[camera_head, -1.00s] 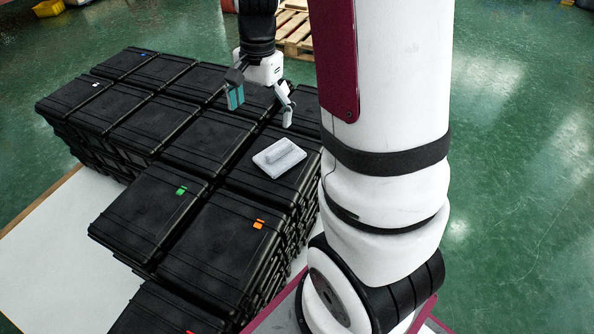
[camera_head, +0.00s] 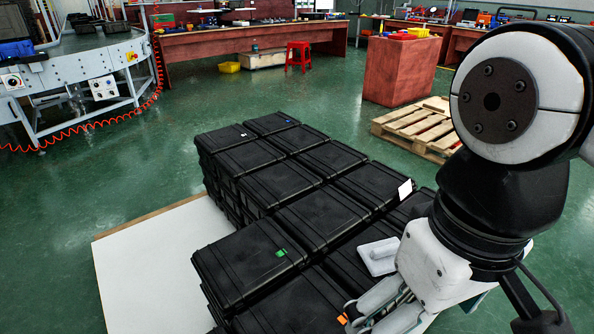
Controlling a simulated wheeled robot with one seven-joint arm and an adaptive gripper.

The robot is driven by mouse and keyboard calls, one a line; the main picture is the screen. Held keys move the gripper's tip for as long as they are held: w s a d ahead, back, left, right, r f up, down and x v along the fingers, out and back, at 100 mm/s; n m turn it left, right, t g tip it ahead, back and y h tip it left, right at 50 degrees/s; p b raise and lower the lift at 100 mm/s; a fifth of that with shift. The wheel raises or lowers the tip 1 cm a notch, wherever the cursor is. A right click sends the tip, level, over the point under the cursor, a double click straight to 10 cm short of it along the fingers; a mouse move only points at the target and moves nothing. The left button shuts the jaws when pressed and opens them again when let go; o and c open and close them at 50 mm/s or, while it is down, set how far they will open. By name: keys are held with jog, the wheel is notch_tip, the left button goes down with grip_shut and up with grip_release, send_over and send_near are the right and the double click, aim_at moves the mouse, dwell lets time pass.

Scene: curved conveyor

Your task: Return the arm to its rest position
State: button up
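My arm fills the right side of the head view, with its white and black links folded close to the camera. My gripper (camera_head: 385,308) is at the lower right, above the near part of the stack of black cases (camera_head: 262,240). Its fingers point down and left and are partly cut off or overlapped, so their opening is unclear. A light grey block-like object (camera_head: 379,256) lies on a case just beyond the gripper. I see nothing clearly held.
The cases stand on a white board (camera_head: 140,262). A wooden pallet (camera_head: 416,126) and a red-brown cabinet (camera_head: 402,70) are behind. The curved conveyor (camera_head: 85,60) is at upper left. A red stool (camera_head: 298,54) stands by workbenches. Green floor between is clear.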

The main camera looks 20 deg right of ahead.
dwell(0.8)
notch_tip(320, 180, up, 30)
jog(key=t+p, duration=0.4)
jog(key=p, duration=2.4)
jog(key=shift+d+r, duration=0.15)
jog(key=shift+d, duration=0.1)
